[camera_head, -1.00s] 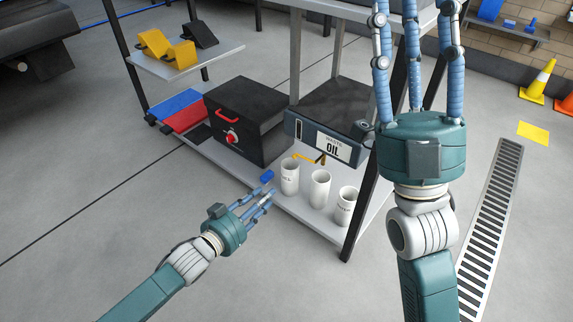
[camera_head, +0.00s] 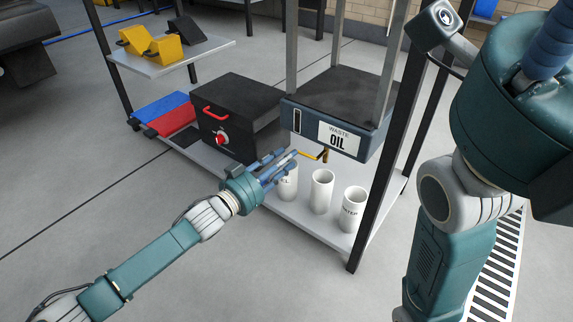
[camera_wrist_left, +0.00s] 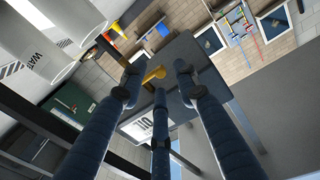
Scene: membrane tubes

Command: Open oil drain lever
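The waste oil tank (camera_head: 303,122) is a dark blue-grey box with a "WASTE OIL" label. A yellow-orange drain lever (camera_head: 314,154) sticks out to the left from a brass tap below its front. My left gripper (camera_head: 285,165) is just left of the lever, its fingers pointing at it. In the left wrist view, the lever (camera_wrist_left: 156,74) shows between the spread fingertips of the left gripper (camera_wrist_left: 158,80). The fingers look open; I cannot tell whether one touches the lever. My right gripper is large at upper right, its fingertips out of the picture.
White cups (camera_head: 321,190) stand on the lower shelf (camera_head: 285,207) below the tap; my left fingers partly cover the leftmost. A black box (camera_head: 238,98) with a red handle stands left of the tank. A dark shelf post (camera_head: 366,235) rises at front right.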

